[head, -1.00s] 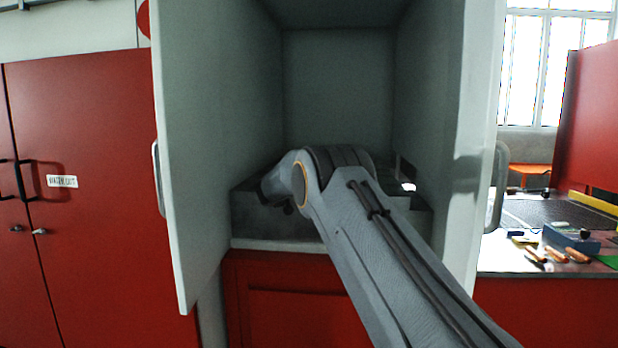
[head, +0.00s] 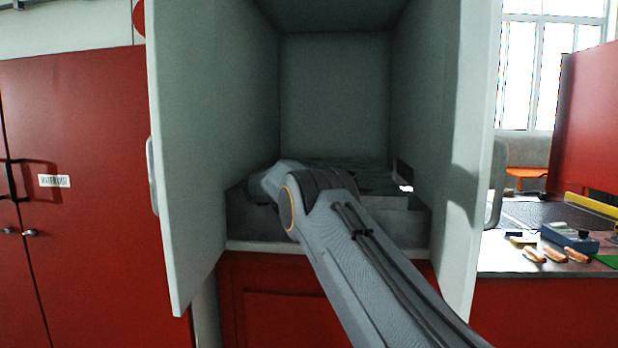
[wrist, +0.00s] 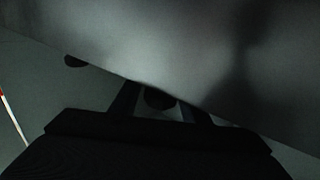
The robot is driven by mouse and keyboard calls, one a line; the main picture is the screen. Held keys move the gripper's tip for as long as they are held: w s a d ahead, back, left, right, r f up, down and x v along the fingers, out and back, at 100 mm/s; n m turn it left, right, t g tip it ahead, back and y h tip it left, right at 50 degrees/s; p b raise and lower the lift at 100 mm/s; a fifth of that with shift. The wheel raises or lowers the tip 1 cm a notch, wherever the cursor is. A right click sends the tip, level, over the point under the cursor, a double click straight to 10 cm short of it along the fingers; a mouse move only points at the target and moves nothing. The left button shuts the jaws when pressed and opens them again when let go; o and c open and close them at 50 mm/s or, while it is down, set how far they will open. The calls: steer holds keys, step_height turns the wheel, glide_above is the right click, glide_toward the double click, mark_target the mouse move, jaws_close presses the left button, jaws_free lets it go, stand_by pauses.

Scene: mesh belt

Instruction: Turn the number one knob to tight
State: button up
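In the wrist view two dark round knobs show against the grey surface. One knob (wrist: 159,99) lies between the fingers of my gripper (wrist: 160,108), with a visible gap on each side. The other knob (wrist: 75,61) is to the upper left, outside the fingers. Both are partly cut off by a pale grey panel edge, and no number or tight mark can be read. My gripper is open. In the head view my arm reaches into the open grey cabinet (head: 333,95). My gripper and the knobs are hidden there.
The two open cabinet doors, left (head: 205,150) and right (head: 470,130), flank my arm closely. A grey block-like unit (head: 405,218) sits on the cabinet floor. A red locker (head: 85,230) stands at left. A bench (head: 510,262) with tools is at right.

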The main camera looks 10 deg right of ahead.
steer(key=shift+o, duration=0.2)
steer(key=b+v, duration=0.1)
steer(key=v, duration=0.7)
stand_by(0.3)
